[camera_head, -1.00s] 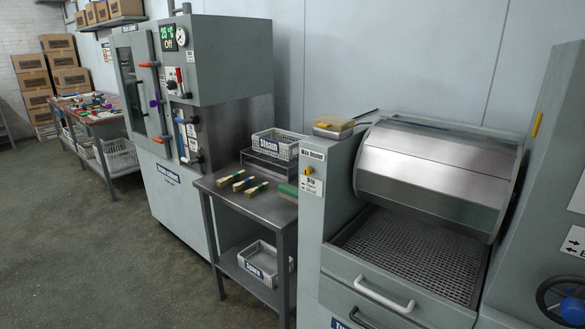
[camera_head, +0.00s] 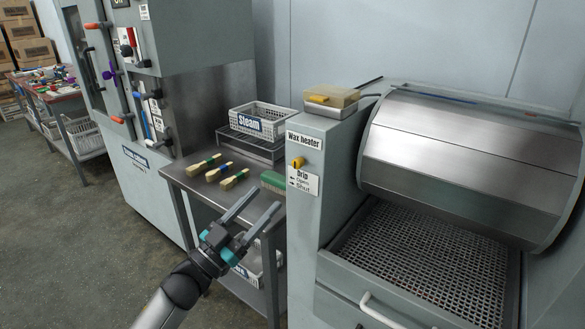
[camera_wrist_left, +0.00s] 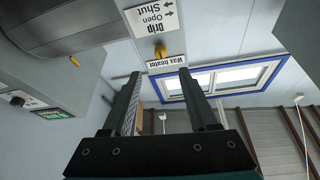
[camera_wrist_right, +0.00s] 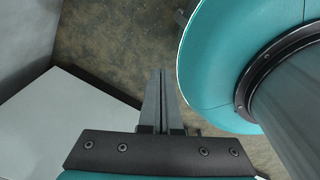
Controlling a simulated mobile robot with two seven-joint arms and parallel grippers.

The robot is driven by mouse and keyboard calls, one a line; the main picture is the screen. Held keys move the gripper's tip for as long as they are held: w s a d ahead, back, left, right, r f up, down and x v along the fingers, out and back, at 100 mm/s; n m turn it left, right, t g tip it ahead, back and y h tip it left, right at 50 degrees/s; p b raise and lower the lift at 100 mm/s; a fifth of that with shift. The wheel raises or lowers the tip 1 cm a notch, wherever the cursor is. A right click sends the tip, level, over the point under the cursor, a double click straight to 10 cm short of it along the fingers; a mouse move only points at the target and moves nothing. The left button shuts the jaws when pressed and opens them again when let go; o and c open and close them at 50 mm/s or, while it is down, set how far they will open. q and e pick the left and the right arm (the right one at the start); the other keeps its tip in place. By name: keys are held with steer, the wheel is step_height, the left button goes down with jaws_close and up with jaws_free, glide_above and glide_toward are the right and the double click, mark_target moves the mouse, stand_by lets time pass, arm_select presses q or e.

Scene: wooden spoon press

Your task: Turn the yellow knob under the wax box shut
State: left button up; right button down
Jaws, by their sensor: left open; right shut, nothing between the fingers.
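The yellow knob (camera_head: 298,162) is on the front of the grey wax heater cabinet, between the "Wax heater" label (camera_head: 305,141) and the "Drip Open Shut" label (camera_head: 303,181). The wax box (camera_head: 331,97) with its yellowish lid sits on top of the cabinet above it. My left gripper (camera_head: 258,203) is open and empty, in front of the cabinet, to the left of and below the knob and apart from it. In the left wrist view the knob (camera_wrist_left: 160,50) shows upside down beyond the open fingers. My right gripper (camera_wrist_right: 162,75) is shut and empty, seen only in the right wrist view.
A steel table (camera_head: 196,183) left of the cabinet holds several wooden-handled pieces (camera_head: 234,179), a green brush (camera_head: 273,182) and a white "Steam" basket (camera_head: 259,121). The metal drum (camera_head: 470,155) with its perforated tray (camera_head: 420,255) stands to the right. Open floor lies at left.

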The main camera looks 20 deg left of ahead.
mark_target(295, 167)
arm_select(q)
steer(key=x, duration=0.9)
steer(key=shift+w+r+b, duration=0.1)
steer(key=shift+w+b, duration=0.3)
steer(key=shift+w+d+r, duration=0.2)
steer(key=shift+w+d, duration=0.15)
steer(key=shift+w, duration=0.2)
arm_select(e)
steer(key=shift+w+f, duration=0.25)
steer(key=shift+w, duration=0.4)
steer(key=shift+w+f, duration=0.2)
steer(key=shift+w, duration=0.4)
steer(key=shift+s, duration=0.1)
arm_select(q)
steer(key=shift+c, duration=0.6)
jaws_close()
arm_select(e)
steer(key=shift+d, duration=0.1)
steer(key=shift+s, duration=0.1)
